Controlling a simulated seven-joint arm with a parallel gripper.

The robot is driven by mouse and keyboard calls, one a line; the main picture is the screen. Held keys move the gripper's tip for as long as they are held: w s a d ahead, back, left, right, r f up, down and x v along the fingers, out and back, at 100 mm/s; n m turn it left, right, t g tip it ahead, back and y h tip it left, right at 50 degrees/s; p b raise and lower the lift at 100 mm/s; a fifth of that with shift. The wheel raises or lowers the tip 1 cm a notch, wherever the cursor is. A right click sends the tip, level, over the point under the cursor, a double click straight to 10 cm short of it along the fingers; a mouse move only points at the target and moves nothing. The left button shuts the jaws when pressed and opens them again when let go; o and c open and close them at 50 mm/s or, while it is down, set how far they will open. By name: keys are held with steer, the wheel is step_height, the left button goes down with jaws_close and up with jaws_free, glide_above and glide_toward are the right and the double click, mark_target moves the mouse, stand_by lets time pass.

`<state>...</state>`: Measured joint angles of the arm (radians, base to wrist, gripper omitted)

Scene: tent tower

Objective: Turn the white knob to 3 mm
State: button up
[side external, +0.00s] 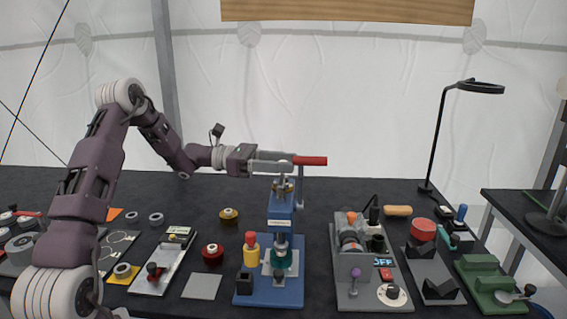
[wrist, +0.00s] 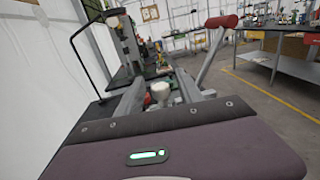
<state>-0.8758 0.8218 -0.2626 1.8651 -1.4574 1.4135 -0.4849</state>
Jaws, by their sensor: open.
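A small white rounded knob (wrist: 160,92) shows between my fingers in the wrist view, above the blue press (side external: 283,208). Whether the fingers touch it I cannot tell. No scale or mm mark on it is readable. My gripper (side external: 288,163) is level at the top of the press, beside its red-handled lever (side external: 310,160). It is open, one finger on each side of the knob in the wrist view (wrist: 159,76). In the side view the fingers mostly hide the knob. A separate white dial (side external: 398,300) sits on the front of the grey machine.
The lever's red handle (wrist: 221,21) rises close by my right finger in the wrist view. The grey machine (side external: 350,285) with a small display stands right of the press.

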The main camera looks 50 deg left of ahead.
jaws_close()
steer(key=shift+m+g+h, duration=0.3)
steer(key=m+g+h, duration=0.2)
steer(key=g, duration=0.2)
steer(key=shift+m, duration=0.4)
steer(key=shift+s+f+m+g+h, duration=0.1)
steer(key=shift+m+g+h, duration=0.2)
steer(key=shift+m+g, duration=0.8)
steer(key=shift+m+g+h, duration=0.3)
steer(key=shift+m+g, duration=0.3)
steer(key=shift+g, duration=1.2)
jaws_free()
